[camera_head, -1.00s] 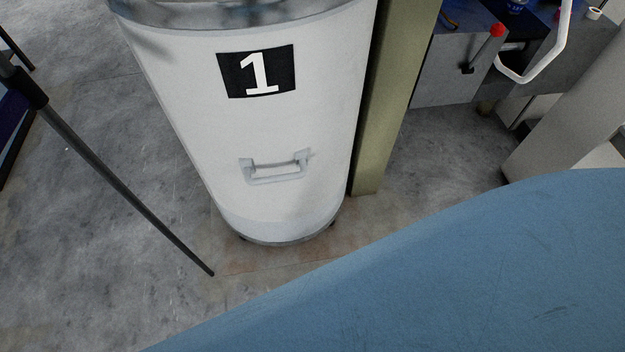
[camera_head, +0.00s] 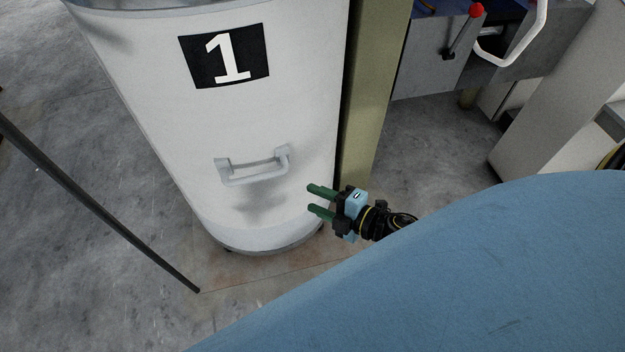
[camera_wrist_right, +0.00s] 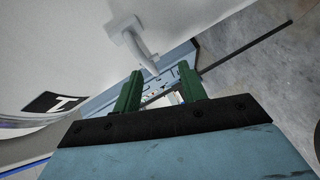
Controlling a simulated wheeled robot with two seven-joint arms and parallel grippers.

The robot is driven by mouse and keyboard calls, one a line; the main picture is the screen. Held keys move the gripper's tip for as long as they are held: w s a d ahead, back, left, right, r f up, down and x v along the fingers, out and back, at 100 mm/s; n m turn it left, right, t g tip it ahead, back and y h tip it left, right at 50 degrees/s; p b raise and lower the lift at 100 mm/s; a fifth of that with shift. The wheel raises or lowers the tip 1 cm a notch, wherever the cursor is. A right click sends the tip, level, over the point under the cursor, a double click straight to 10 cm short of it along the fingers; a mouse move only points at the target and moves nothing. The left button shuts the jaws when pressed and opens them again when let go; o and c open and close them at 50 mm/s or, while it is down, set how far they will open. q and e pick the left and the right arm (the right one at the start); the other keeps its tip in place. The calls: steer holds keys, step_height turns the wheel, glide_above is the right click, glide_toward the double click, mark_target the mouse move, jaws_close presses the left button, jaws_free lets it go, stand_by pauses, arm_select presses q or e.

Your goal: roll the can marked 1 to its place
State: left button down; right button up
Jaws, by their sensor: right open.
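The can marked 1 (camera_head: 160,110) is a tall white cylinder with a grey rim at its base, standing upright on the floor. A black label with a white 1 (camera_head: 224,55) is on its side. Below the label is a grey handle (camera_head: 254,166). In the right wrist view the handle (camera_wrist_right: 133,38) shows just beyond the fingers, with the can wall (camera_wrist_right: 60,50) at the left. My right gripper (camera_head: 314,200) is open and empty, with green fingers pointing left, below and right of the handle and apart from it. My left gripper is not in view.
An olive post (camera_head: 368,95) stands right behind the can. A grey machine (camera_head: 440,68) with a red-knobbed lever (camera_head: 475,12) and a white bent bar is at the upper right. A dark pole (camera_head: 100,210) slants across the left floor. Bare concrete lies left of the can.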

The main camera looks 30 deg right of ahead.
mark_target(260, 175)
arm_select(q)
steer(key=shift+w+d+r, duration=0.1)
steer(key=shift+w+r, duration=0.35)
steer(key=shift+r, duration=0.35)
arm_select(e)
steer(key=r, duration=0.1)
steer(key=a+r+n+y, duration=0.1)
steer(key=r+n, duration=0.1)
steer(key=shift+a+r+y, duration=0.25)
steer(key=shift+a+y, duration=0.05)
steer(key=shift+a, duration=0.1)
steer(key=shift+w, duration=0.1)
steer(key=b+x, duration=0.1)
steer(key=x, duration=1.1)
steer(key=shift+w+a+f, duration=0.1)
steer(key=shift+w+a, duration=0.25)
steer(key=shift+w, duration=0.15)
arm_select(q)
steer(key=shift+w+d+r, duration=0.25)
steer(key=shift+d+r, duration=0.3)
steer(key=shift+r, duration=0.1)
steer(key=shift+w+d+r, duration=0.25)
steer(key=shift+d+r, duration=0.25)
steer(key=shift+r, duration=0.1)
arm_select(e)
steer(key=shift+c, duration=0.2)
jaws_close()
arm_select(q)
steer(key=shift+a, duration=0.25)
